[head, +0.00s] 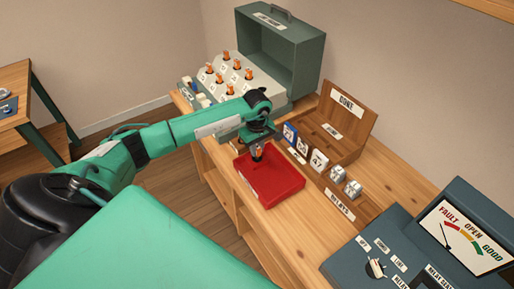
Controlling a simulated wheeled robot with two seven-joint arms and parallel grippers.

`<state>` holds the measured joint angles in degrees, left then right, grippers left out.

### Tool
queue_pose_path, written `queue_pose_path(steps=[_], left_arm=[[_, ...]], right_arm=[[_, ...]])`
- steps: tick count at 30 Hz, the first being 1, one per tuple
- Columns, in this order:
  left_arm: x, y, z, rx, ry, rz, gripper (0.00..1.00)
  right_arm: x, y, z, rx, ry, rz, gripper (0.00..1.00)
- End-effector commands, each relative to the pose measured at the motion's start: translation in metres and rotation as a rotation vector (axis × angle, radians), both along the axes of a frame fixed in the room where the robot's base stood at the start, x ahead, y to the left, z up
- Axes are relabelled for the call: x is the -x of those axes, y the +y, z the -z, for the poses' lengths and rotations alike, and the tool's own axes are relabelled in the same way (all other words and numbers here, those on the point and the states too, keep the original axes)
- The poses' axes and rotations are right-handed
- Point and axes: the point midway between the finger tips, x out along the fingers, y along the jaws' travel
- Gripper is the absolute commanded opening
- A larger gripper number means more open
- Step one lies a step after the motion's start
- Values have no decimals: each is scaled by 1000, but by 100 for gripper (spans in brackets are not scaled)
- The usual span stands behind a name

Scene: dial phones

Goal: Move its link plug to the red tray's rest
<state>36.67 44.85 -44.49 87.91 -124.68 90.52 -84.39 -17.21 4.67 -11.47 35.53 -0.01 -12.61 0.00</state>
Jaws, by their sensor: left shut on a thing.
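The red tray (280,186) lies on the wooden bench, in front of a row of small upright blocks. My left gripper (257,152) points down over the tray's back left part. It is shut on a small orange and dark plug (258,155), whose upper part the gripper hides. The plug's lower end is over or at a raised part of the tray; I cannot tell whether it touches. Several similar orange-topped plugs (226,57) stand on a sloped white panel (232,75) behind. My right gripper does not show.
A grey-green open case (290,50) stands behind the panel. A wooden box marked DONE (346,104) and a parts rack marked RELAYS (341,206) stand right of the tray. A dark tester with a dial (464,237) fills the lower right.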

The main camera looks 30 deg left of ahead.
Motion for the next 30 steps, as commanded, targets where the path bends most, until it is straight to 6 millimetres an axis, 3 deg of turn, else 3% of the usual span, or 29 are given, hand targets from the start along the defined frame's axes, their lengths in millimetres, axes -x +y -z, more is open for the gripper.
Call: queue_pose_path(steps=[29, 30], left_arm=[[0, 0, 20, 0, 0, 0, 0], [0, 0, 20, 0, 0, 0, 21]], right_arm=[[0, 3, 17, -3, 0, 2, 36], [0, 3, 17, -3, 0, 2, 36]])
